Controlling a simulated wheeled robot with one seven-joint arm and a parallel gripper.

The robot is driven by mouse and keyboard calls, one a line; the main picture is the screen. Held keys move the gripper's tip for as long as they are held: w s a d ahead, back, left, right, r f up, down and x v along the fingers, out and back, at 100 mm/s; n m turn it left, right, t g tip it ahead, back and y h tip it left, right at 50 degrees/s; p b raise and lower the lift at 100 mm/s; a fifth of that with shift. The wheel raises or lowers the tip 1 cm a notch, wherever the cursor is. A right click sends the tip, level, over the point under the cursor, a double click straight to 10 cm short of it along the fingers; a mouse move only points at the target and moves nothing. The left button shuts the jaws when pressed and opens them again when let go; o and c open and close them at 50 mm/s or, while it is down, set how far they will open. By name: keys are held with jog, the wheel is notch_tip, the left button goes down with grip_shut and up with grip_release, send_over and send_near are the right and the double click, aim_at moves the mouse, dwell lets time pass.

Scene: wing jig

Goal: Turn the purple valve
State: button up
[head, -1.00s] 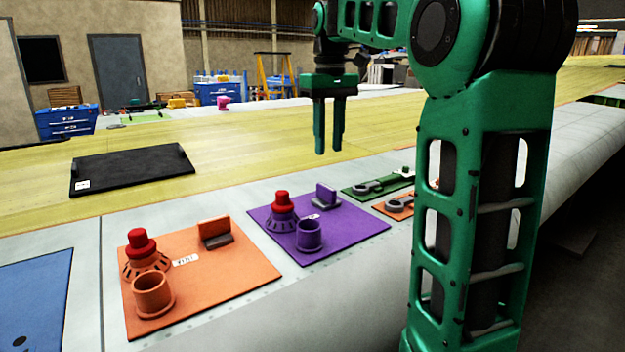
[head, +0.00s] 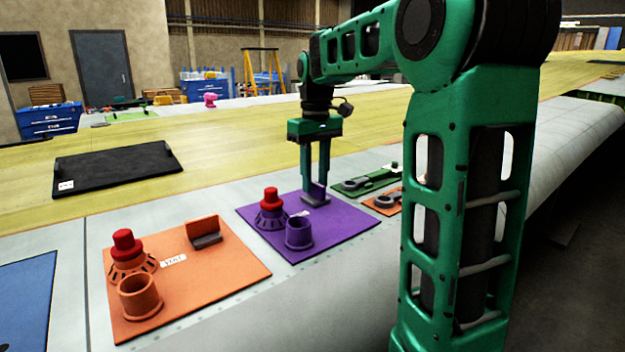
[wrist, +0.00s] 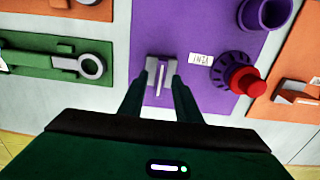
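The purple panel (head: 347,222) lies on the grey wing surface and also shows in the wrist view (wrist: 190,25). Its valve (wrist: 161,78) has an upright purple fin on a grey base. In the head view the fingers partly hide this valve. My gripper (head: 314,193) points straight down over the valve. In the wrist view my gripper (wrist: 158,84) has one finger on each side of the fin, with a gap between them. I cannot tell whether the fingers touch it.
A red button (head: 270,198) and a purple cup (head: 299,232) share the purple panel. An orange panel (head: 225,275) stands to the left, with its own fin, button and cup. Green (head: 365,184) and small orange (head: 384,201) panels with levers lie to the right.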

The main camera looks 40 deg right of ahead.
grip_shut()
